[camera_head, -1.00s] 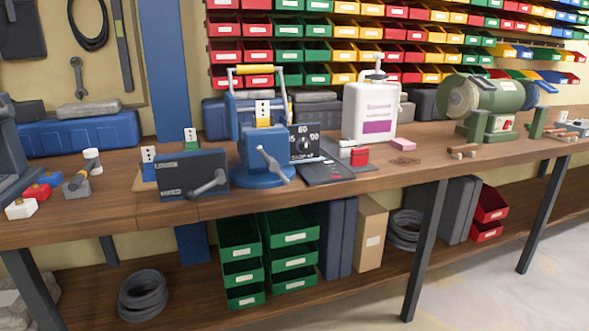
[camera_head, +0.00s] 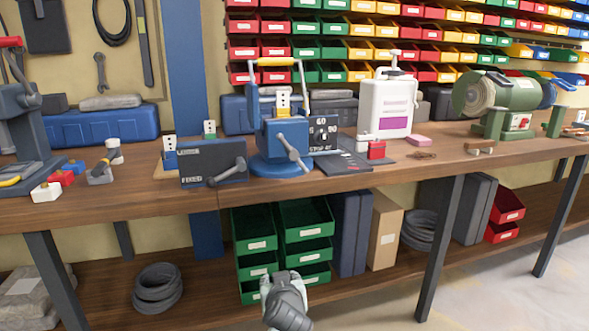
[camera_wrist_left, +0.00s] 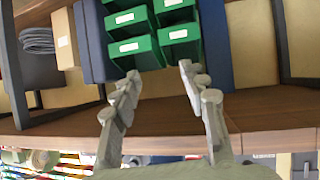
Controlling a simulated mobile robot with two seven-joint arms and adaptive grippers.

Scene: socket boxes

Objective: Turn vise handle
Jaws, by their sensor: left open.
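A blue vise (camera_head: 278,135) stands upright on a round blue base on the workbench. Its grey bar handle (camera_head: 292,153) slants across the front, from upper left to lower right. To its left is a dark box (camera_head: 205,166) marked "FIXED", with its own grey lever (camera_head: 228,172). My left gripper (camera_head: 282,282) is low at the bottom centre, below the bench top, in front of the green bins and apart from the vise. In the left wrist view, its two fingers (camera_wrist_left: 160,82) are spread and empty. My right gripper is not in view.
The wooden bench top (camera_head: 330,184) has its front edge between my left gripper and the vise. Green bins (camera_head: 254,245) sit on the lower shelf. A white canister (camera_head: 387,108), a red block (camera_head: 376,150) and a green grinder (camera_head: 500,100) stand to the right.

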